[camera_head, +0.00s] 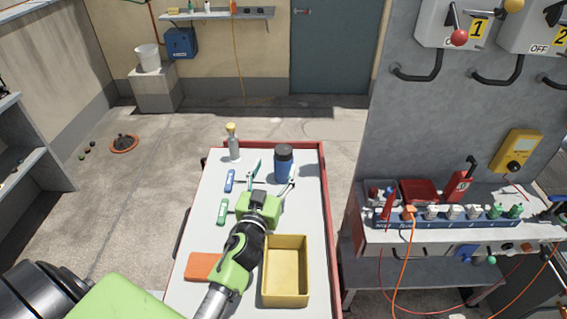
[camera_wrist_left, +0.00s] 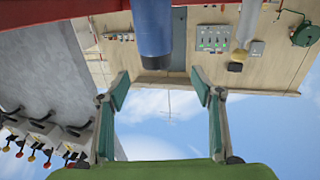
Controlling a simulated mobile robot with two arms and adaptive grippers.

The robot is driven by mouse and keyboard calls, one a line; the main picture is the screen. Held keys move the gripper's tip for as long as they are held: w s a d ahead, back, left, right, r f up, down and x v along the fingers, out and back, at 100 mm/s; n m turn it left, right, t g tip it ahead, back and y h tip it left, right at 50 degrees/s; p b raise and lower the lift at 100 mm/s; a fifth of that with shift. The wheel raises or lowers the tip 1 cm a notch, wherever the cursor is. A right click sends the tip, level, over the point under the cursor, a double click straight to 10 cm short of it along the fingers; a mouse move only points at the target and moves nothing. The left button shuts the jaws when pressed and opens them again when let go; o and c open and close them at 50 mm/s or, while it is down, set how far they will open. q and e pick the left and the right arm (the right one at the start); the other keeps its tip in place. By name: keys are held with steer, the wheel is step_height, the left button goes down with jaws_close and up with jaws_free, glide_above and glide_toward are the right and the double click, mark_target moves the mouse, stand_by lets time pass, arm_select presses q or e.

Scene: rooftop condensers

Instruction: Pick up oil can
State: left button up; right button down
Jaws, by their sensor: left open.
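A blue cylindrical can with a black lid (camera_head: 284,166) stands upright near the far end of the cart top. A red container with a black top (camera_head: 458,186) stands on the side bench at the right; I cannot tell for sure which is the oil can. My left gripper (camera_head: 270,177) is open and empty, its fingers spread toward the blue can. In the left wrist view the blue can (camera_wrist_left: 151,35) shows at the top, roughly in line with the gap between the fingers (camera_wrist_left: 160,88), apart from them. My right gripper is not in view.
The cart (camera_head: 202,235) also carries a yellow-capped bottle (camera_head: 234,148), blue (camera_head: 230,181) and green (camera_head: 222,211) small items, an orange pad (camera_head: 202,267) and an empty yellow bin (camera_head: 286,284). A grey panel (camera_head: 420,120) stands right of the cart. Floor is open at left.

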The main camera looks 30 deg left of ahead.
mark_target(283, 149)
arm_select(q)
steer(key=x, duration=0.3)
steer(key=shift+w, duration=0.15)
steer(key=x, duration=0.1)
steer(key=p+x, duration=0.1)
steer(key=x, duration=0.2)
steer(key=shift+w+d+r, duration=0.2)
steer(key=shift+w+r, duration=0.1)
steer(key=shift+w, duration=0.15)
steer(key=shift+w+a, duration=0.1)
steer(key=shift+w, duration=0.2)
steer(key=shift+s, duration=0.1)
steer(key=c, duration=1.4)
jaws_close()
steer(key=shift+r+p, duration=0.1)
steer(key=shift+p, duration=0.2)
